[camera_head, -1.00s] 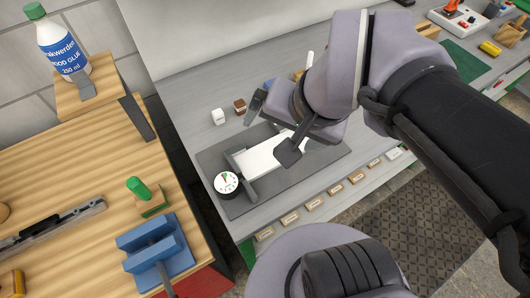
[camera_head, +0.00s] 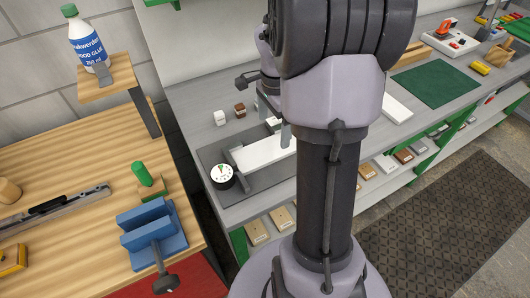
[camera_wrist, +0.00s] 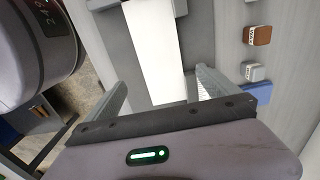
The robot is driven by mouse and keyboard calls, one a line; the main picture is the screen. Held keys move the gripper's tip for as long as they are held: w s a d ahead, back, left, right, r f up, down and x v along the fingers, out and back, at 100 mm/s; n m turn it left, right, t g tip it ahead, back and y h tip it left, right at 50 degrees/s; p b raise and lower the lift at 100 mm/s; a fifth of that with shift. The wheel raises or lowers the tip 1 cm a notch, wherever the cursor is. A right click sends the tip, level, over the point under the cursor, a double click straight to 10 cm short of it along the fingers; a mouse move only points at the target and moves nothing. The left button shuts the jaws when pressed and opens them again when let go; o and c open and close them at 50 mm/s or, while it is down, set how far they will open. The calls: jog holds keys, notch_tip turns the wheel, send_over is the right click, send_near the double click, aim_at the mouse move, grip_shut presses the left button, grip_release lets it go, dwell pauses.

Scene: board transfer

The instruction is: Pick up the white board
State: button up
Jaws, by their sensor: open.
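The white board (camera_head: 262,153) lies flat on a dark grey mat (camera_head: 215,155), held in a low grey fixture with a round dial (camera_head: 222,176) at its left end. My own arm hides the board's right part in the head view. In the wrist view the white board (camera_wrist: 155,48) runs up the picture between the two fingers. My gripper (camera_wrist: 162,78) is open, with one finger at each side of the board's near end and nothing gripped. I cannot tell how far above the board the fingertips are. In the head view the gripper is mostly hidden behind my arm.
A white cube (camera_head: 219,117) and a brown one (camera_head: 240,109) stand behind the mat. A green mat (camera_head: 436,82) lies at the right. A blue vise (camera_head: 155,240) and a glue bottle (camera_head: 86,38) are on the wooden benches at the left.

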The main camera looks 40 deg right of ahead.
aim_at(269, 149)
notch_tip(269, 149, down, 3)
jog(key=shift+f+b, duration=0.1)
jog(key=shift+b, duration=0.25)
jog(key=f+b, duration=0.2)
jog(key=f, duration=0.1)
jog(key=a+f+b, duration=0.1)
jog(key=f, duration=0.1)
jog(key=shift+w+a+f, duration=0.1)
jog(key=shift+w+f, duration=0.05)
jog(key=shift+w, duration=0.15)
jog(key=shift+c, duration=0.7)
jog(key=c, duration=1.6)
jog(key=r+p, duration=0.1)
jog(key=r, duration=0.2)
jog(key=r+p, duration=0.1)
jog(key=shift+s+a+r+p, duration=0.15)
jog(key=shift+s+r+p, duration=0.05)
jog(key=shift+s+p, duration=0.15)
jog(key=s+a, duration=0.2)
jog(key=s, duration=0.2)
jog(key=s+a+p, duration=0.1)
jog(key=s+a, duration=0.2)
jog(key=s, duration=0.2)
jog(key=s+a+r+p, duration=0.1)
jog(key=s+a, duration=0.1)
jog(key=s, duration=0.2)
jog(key=shift+s+a, duration=0.15)
jog(key=shift+a, duration=0.15)
